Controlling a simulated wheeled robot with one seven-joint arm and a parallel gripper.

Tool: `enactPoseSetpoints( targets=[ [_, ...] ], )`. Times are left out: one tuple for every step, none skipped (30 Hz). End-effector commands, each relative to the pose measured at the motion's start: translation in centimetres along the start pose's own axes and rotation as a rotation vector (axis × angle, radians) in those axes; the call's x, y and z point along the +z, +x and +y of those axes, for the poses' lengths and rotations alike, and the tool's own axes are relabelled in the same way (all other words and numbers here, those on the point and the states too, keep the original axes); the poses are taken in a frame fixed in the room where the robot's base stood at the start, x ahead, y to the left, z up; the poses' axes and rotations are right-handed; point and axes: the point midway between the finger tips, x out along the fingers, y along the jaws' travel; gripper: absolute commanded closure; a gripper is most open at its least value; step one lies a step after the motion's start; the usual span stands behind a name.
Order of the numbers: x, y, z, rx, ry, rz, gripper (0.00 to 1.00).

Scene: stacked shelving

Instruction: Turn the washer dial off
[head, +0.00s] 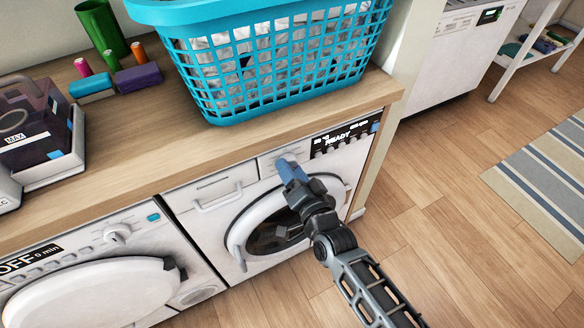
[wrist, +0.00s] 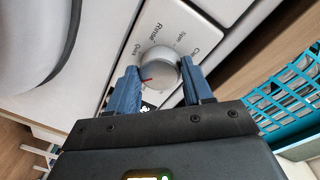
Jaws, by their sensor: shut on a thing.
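The washer (head: 209,190) under the right part of the counter has a round door and a lit display (head: 345,139) reading READY. My gripper (head: 291,172) is at its control panel, left of the display. In the wrist view the silver round dial (wrist: 160,66) sits between the two blue fingers of my gripper (wrist: 160,82), which is shut on it. A red mark shows on the dial's lower left, near a printed label. Labels such as "Rinse" and "Spin" ring the dial. In the head view my gripper mostly hides the dial.
A second machine (head: 150,216) at left shows OFF and has its own dial (head: 117,234). A blue laundry basket (head: 226,103) stands on the wooden counter (head: 140,145) above. Bare floor (head: 455,220) and a striped rug (head: 548,180) lie at right.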

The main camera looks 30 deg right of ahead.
Motion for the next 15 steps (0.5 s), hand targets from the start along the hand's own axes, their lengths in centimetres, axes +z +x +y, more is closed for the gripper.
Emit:
enactPoseSetpoints(
  targets=[
    [0.03, -0.04, 0.02, 0.002, -0.042, 0.0, 0.8],
    [0.07, -0.03, 0.03, 0.001, -0.071, 0.002, 0.8],
    [0.12, -0.04, 0.03, 0.0, -0.109, 0.004, 0.8],
    [0.12, -0.04, 0.06, 0.0, -0.138, 0.006, 0.8],
    [0.11, -0.03, 0.1, 0.0, -0.166, 0.009, 0.8],
    [0.1, -0.02, 0.14, 0.0, -0.204, 0.011, 0.8],
    [0.12, -0.02, 0.14, -0.001, -0.232, 0.013, 0.8],
    [0.15, -0.02, 0.14, -0.002, -0.261, 0.015, 0.8],
    [0.18, -0.02, 0.15, -0.003, -0.298, 0.017, 0.8],
    [0.18, -0.02, 0.17, -0.003, -0.327, 0.019, 0.8],
    [0.17, -0.01, 0.2, -0.003, -0.355, 0.022, 0.8],
    [0.17, -0.01, 0.24, -0.004, -0.393, 0.025, 0.8],
    [0.19, -0.01, 0.27, -0.004, -0.422, 0.026, 0.8],
    [0.21, -0.01, 0.29, -0.005, -0.45, 0.028, 0.8],
    [0.25, -0.01, 0.31, -0.005, -0.488, 0.03, 0.8]
  ],
)
